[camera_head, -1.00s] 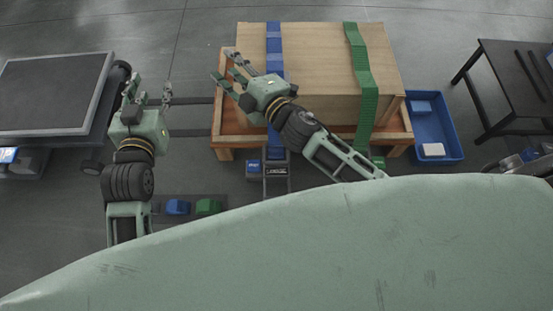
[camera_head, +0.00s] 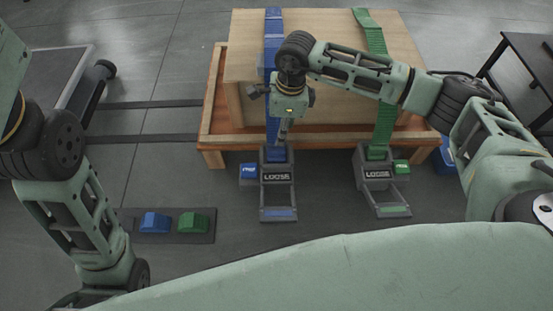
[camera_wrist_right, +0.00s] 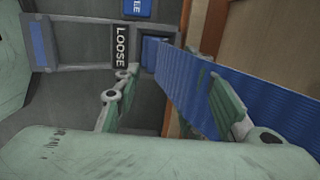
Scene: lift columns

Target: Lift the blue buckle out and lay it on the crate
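The blue buckle (camera_head: 277,177) is a grey frame marked LOOSE at the lower end of a blue strap (camera_head: 273,40), in front of the wooden crate (camera_head: 338,70). My right gripper (camera_head: 283,137) points down at the strap just above the buckle. In the right wrist view, the open fingers (camera_wrist_right: 175,100) stand on either side of the blue strap (camera_wrist_right: 190,75), and the buckle (camera_wrist_right: 95,45) lies beyond them at upper left. I cannot tell whether a finger touches the strap. My left arm is at the left edge; its fingers are outside the picture.
A green strap (camera_head: 386,115) ends in a second buckle (camera_head: 377,174), also marked LOOSE, at right. The crate rests on an orange-brown wooden base (camera_head: 213,120). A dark pad (camera_head: 130,222) with a blue block (camera_head: 155,222) and a green block (camera_head: 193,222) lies on the floor at left.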

